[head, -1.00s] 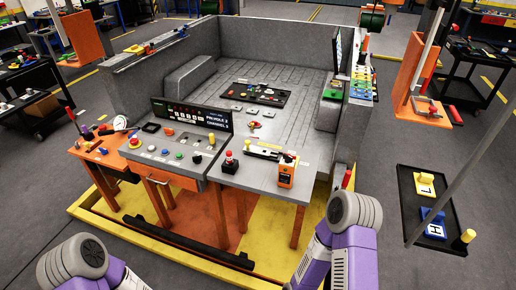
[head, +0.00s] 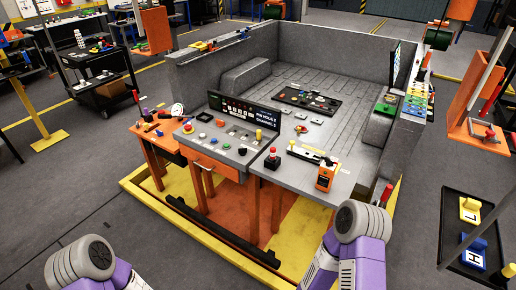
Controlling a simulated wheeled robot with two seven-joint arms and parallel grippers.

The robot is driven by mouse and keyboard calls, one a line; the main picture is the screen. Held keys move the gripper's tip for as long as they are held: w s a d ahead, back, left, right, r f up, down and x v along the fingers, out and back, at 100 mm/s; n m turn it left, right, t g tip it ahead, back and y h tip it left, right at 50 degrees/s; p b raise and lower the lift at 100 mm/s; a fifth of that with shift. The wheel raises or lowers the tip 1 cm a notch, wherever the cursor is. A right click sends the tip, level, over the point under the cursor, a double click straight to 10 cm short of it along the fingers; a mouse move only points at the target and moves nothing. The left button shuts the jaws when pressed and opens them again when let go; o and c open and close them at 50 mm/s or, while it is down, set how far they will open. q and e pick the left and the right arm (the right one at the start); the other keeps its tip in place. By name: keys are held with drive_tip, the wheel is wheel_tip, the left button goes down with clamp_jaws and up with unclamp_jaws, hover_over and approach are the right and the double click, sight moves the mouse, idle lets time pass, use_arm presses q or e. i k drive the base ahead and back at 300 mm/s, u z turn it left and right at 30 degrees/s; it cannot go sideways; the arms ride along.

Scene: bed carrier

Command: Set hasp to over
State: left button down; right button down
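I cannot make out for certain which part is the hasp, or how it is set. On the grey table (head: 293,180) at the front of the bed carrier lie a yellow and dark strip fitting (head: 313,155) and an upright orange box (head: 326,178) with a dark top. A red-topped dark knob (head: 272,158) stands left of them. Two of my purple arms with grey joints come in at the bottom edge, in front of the carrier. Neither gripper shows; both are outside the view.
A control panel (head: 216,145) with buttons and a dark display (head: 243,114) stands left of the grey table. An orange side table (head: 158,133) holds small tools. A black tray (head: 472,228) with yellow and blue blocks is at right. Yellow edging (head: 180,221) bounds the platform; grey floor is free at left.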

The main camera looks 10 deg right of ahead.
sight(306, 154)
drive_tip(key=u, duration=0.4)
drive_tip(key=k, duration=0.45)
drive_tip(key=u, duration=0.85)
drive_tip(key=i, duration=1.3)
drive_tip(key=z, duration=0.25)
drive_tip(key=i, duration=1.15)
drive_tip(key=z, duration=1.4)
drive_tip(key=i, duration=0.4)
drive_tip(key=z, duration=0.4)
